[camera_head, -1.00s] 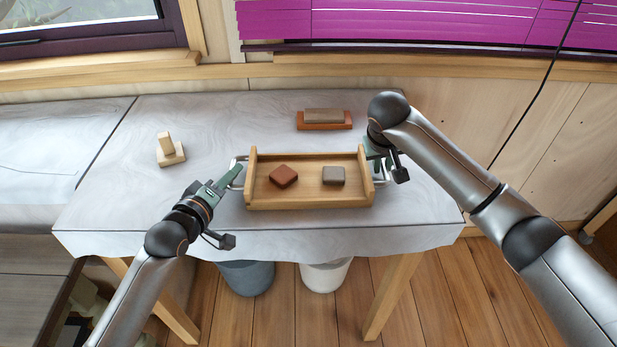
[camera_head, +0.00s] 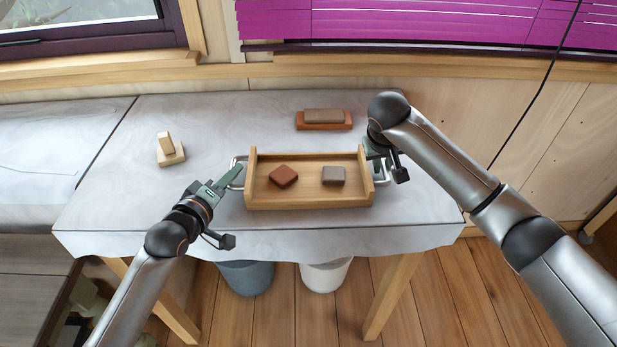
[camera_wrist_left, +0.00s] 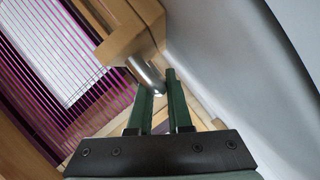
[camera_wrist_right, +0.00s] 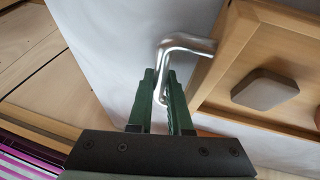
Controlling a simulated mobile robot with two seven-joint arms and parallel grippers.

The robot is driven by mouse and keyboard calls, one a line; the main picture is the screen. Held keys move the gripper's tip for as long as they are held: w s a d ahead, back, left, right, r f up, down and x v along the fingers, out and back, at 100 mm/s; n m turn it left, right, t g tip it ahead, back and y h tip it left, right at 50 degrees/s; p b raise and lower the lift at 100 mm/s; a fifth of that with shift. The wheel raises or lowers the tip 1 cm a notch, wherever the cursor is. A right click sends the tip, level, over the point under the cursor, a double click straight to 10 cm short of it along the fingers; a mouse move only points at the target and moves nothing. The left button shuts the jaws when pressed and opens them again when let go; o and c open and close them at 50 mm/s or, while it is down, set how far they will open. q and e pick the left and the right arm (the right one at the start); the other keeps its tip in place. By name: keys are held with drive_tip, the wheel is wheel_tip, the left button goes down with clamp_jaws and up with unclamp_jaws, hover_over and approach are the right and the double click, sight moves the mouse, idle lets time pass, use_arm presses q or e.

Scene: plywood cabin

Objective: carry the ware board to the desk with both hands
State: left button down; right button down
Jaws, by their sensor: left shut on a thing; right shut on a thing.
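The ware board (camera_head: 310,203) is a wooden tray with raised end walls and a metal handle at each end. It is over the cloth-covered table, and I cannot tell whether it touches the cloth. A red-brown block (camera_head: 284,176) and a grey-brown block (camera_head: 333,176) lie in it. My left gripper (camera_head: 236,172) is shut on the left handle; the left wrist view shows the green fingers at the metal bar (camera_wrist_left: 148,76). My right gripper (camera_head: 378,168) is shut on the right handle, partly hidden by its arm; its fingers are around the handle (camera_wrist_right: 185,44) in the right wrist view.
The table (camera_head: 110,195) also holds a small wooden stand (camera_head: 171,154) at left and a brown block on a reddish base (camera_head: 324,125) behind the board. A blue-grey bucket (camera_head: 247,277) and a white bucket (camera_head: 325,275) stand below its front edge.

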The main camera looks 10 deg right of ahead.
use_arm(q)
drive_tip(key=shift+r, duration=0.2)
use_arm(e)
drive_tip(key=shift+r, duration=0.25)
